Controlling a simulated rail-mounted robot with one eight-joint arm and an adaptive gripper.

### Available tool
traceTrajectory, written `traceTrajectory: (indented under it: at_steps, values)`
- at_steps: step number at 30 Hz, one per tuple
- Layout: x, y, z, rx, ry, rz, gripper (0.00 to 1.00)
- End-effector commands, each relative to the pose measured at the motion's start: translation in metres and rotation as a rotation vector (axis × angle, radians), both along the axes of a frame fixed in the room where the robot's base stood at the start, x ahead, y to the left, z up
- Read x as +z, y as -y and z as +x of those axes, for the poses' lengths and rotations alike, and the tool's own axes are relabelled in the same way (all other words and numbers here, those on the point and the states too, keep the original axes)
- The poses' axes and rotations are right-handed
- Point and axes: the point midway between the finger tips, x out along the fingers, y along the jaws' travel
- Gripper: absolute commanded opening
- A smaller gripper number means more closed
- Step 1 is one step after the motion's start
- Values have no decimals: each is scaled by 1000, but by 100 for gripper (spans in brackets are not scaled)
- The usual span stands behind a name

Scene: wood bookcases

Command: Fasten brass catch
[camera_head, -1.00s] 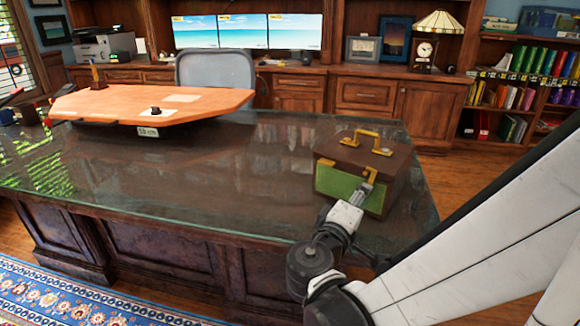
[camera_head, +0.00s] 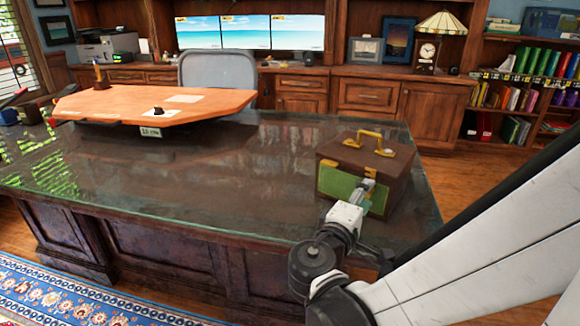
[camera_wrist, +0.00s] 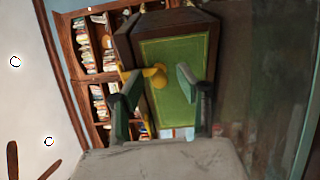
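A brown box (camera_head: 400,188) with a green front panel (camera_head: 338,182) stands upright on the glass-topped desk, its lid down, with a brass handle (camera_head: 371,134) on top. A brass catch (camera_head: 371,171) is at the upper front of the box, partly hidden by my gripper (camera_head: 366,187). In the wrist view the box appears turned, and the yellow catch (camera_wrist: 155,76) shows against the green panel. My gripper (camera_wrist: 159,84) has its fingers apart, one on each side of the catch. The left finger looks very close to it; I cannot tell whether they touch.
The glass desk top (camera_head: 230,190) is clear left of the box. An orange board (camera_head: 150,103) stands at the back left of the desk. A grey chair (camera_head: 217,70) is behind the desk. Bookcases (camera_head: 520,100) line the back right.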

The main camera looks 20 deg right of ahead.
Motion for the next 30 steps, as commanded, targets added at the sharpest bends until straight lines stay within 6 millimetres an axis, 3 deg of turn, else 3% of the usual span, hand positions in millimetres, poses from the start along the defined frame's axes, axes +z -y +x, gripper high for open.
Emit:
traceTrajectory:
  at_steps: [8,30]
  values:
    - [0,-8,-6,2,0,0,34]
    - [0,-76,-59,5,0,0,34]
